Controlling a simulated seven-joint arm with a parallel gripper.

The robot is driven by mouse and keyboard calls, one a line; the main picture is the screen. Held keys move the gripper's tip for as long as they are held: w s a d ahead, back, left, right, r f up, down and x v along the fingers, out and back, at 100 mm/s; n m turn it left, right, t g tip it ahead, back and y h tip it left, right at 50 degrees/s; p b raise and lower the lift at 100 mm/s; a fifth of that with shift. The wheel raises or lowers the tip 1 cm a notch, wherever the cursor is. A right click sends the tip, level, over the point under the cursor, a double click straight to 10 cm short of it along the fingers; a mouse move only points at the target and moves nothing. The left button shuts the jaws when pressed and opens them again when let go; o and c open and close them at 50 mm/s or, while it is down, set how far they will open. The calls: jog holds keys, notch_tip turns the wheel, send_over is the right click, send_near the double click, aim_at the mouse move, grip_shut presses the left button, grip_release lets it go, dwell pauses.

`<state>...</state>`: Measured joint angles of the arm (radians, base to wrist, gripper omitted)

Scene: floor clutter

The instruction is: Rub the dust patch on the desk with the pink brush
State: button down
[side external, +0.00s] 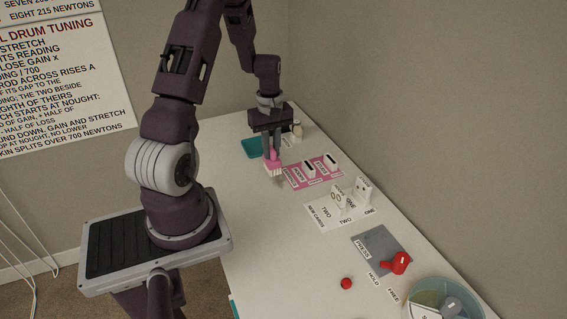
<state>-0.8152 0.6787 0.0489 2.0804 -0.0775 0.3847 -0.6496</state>
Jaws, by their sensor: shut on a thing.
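My gripper (271,148) is over the far part of the white desk (250,210), pointing down. It is shut on the pink brush (271,160), with the pale bristles facing down at the left end of the pink mat. I cannot tell whether the bristles touch the desk. No dust patch can be made out in this view; it may be too faint, or hidden by the brush and gripper.
A pink labelled mat (298,179) with white blocks lies right of the brush. A teal tray (251,148) is behind it. Nearer are white cards (322,213), a grey pad (372,243) with a red object (397,263), a red ball (346,283) and a teal-rimmed bin (408,293).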

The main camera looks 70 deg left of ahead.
aim_at(268, 164)
jog(key=shift+s+a+f, duration=0.1)
jog(key=shift+a, duration=0.45)
jog(key=shift+s+a+f, duration=0.1)
jog(key=shift+a, duration=0.45)
jog(key=shift+f, duration=2.9)
jog(key=shift+w+f, duration=0.4)
jog(key=shift+f, duration=0.45)
jog(key=shift+w+f, duration=0.25)
jog(key=shift+w, duration=0.55)
jog(key=shift+w+r, duration=0.1)
jog(key=shift+w, duration=1)
jog(key=w, duration=0.1)
jog(key=w+r, duration=0.1)
jog(key=w, duration=0.1)
jog(key=shift+w+r, duration=0.1)
jog(key=shift+s+r, duration=0.15)
jog(key=shift+s, duration=0.55)
jog(key=shift+s+f, duration=0.2)
jog(key=shift+s, duration=3)
jog(key=shift+w+a, duration=0.1)
jog(key=shift+a, duration=0.4)
jog(key=shift+w, duration=1.95)
jog(key=shift+w+r, duration=0.15)
jog(key=shift+w, duration=1.5)
jog(key=shift+s, duration=3.75)
notch_tip(268, 164, up, 7)
jog(key=shift+f, duration=0.2)
